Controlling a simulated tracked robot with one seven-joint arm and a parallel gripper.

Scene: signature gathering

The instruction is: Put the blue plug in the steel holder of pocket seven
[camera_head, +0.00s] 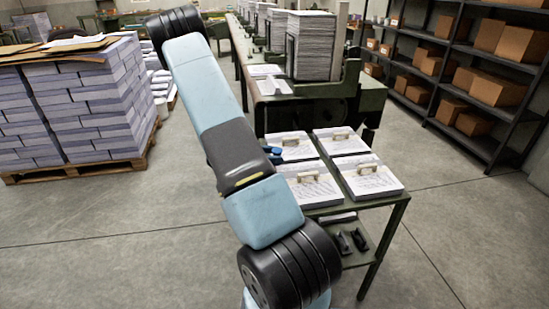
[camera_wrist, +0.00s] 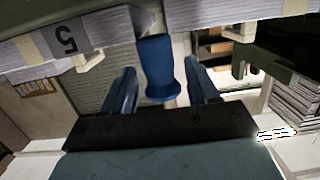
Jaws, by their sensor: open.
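The blue plug (camera_wrist: 159,62) is in the upper middle of the wrist view, with a wide rounded end and a narrower body. My gripper (camera_wrist: 160,72) is open, with one finger on each side of the plug and gaps showing between. I cannot tell how deep the plug sits between the fingers. In the head view a small dark blue part (camera_head: 273,153) shows beside my arm at the paper stacks; I cannot tell whether it is plug or finger. The steel holder of pocket seven cannot be made out.
A label with an upside-down 5 (camera_wrist: 66,39) is on a pale block in the wrist view. A green table (camera_head: 395,215) bears several paper stacks with wooden handles (camera_head: 367,177). A green machine (camera_head: 325,110) stands behind. A pallet of bundles (camera_head: 90,110) is at left, shelving (camera_head: 465,70) at right.

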